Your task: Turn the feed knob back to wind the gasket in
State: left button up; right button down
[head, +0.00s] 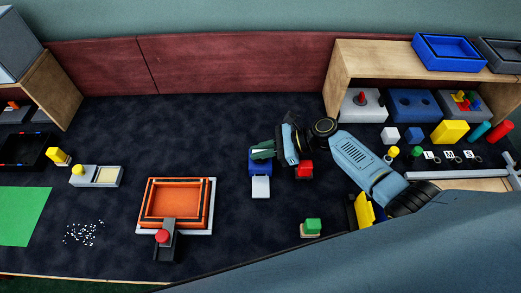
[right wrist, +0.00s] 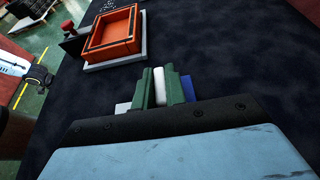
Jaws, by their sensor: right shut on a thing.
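My right gripper (head: 263,151) reaches in from the right, above a small blue device (head: 257,168) with a white block (head: 261,187) at its front. In the right wrist view its green fingers (right wrist: 160,90) are shut on a narrow white piece (right wrist: 159,80), which may be the feed knob; the fingers hide much of it. A bit of blue (right wrist: 187,88) shows behind them. An orange open box (head: 178,200) stands on a pale base at left, with a dark line along its rim. I cannot tell whether that line is the gasket. My left gripper is not in view.
A red block (head: 304,170) stands close right of the gripper. A green-topped block (head: 311,226) is nearer the front. A red button on a dark arm (head: 163,238) fronts the orange box. A wooden shelf (head: 400,60) stands back right. The dark table between box and blue device is clear.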

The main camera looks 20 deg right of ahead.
jog(key=c, duration=1.4)
grip_release()
jog(key=shift+c, duration=0.2)
jog(key=v, duration=1.3)
jog(key=shift+r+p, duration=0.15)
jog(key=shift+p, duration=0.25)
jog(key=shift+d+r, duration=0.1)
